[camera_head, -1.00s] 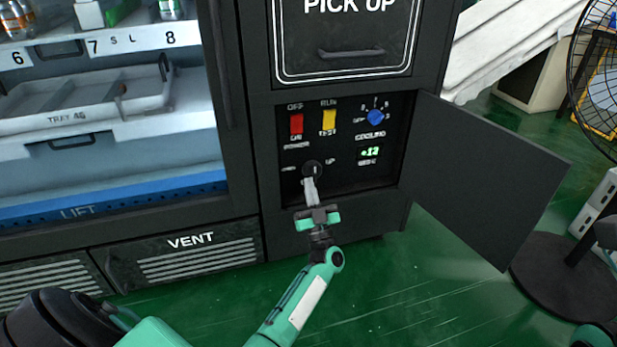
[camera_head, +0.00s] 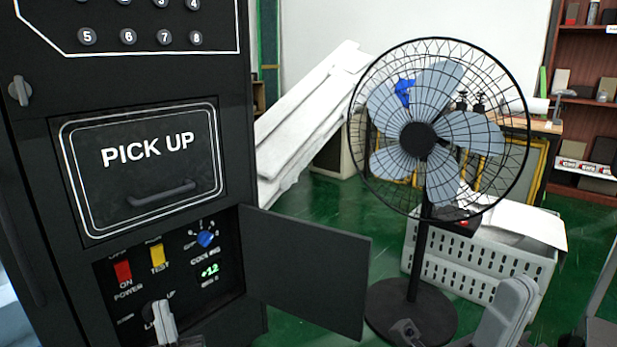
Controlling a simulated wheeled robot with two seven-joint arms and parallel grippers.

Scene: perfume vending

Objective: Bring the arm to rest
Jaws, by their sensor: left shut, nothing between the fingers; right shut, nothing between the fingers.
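My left gripper (camera_head: 163,322) shows at the bottom left, its pale fingers shut in front of the lower part of the control recess. The round knob beside the "UP" label is hidden behind it, so I cannot tell whether they touch. A grey part that looks like my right gripper (camera_head: 508,310) rises at the lower right, in front of the crate. It is shut and nothing shows in it. The rest of both arms is mostly out of view.
The black vending machine has a shut "PICK UP" door (camera_head: 150,165), a red switch (camera_head: 123,271), a yellow switch (camera_head: 157,255) and a blue dial (camera_head: 205,239). Its panel door (camera_head: 310,270) hangs open. A standing fan (camera_head: 418,140) and a grey crate (camera_head: 480,265) stand to the right.

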